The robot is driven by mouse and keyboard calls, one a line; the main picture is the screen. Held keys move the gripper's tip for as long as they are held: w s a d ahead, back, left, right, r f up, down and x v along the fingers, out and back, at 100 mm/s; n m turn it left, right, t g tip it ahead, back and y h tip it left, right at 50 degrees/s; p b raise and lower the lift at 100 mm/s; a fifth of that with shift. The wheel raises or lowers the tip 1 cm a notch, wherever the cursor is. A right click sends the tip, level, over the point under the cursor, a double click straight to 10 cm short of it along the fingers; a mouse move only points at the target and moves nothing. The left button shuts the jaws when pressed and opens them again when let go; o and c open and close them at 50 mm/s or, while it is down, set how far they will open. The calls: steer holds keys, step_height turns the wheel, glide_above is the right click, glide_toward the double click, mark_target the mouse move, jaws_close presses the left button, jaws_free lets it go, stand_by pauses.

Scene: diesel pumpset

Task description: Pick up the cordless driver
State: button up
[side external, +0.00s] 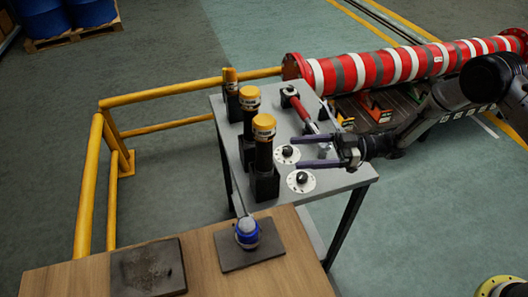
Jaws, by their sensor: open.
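Three upright black tools with yellow-orange tops stand in black holders along the left side of a grey table (344,178). They are a near one (264,145), a middle one (250,108) and a far one (231,88). They look like possible cordless drivers, but I cannot tell which one the task means. My gripper (297,151) comes in from the right with its two dark fingers pointing left. It is open, with nothing seen held between the fingers. Its fingertips are to the right of the near tool and appear apart from it.
Two white dials with black knobs (301,181) are on the table near the fingers. A red-handled tool (304,112) lies behind them. A wooden table (230,283) in front bears a blue round item (246,233). A yellow rail (88,185) runs left; a striped pipe (400,63) lies behind.

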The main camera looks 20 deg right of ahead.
mark_target(264, 160)
steer(key=shift+w+x, duration=0.15)
steer(key=shift+x, duration=3)
steer(key=shift+w+x, duration=0.2)
steer(key=shift+x, duration=3)
steer(key=shift+d, duration=0.15)
jaws_close()
steer(key=shift+r, duration=0.15)
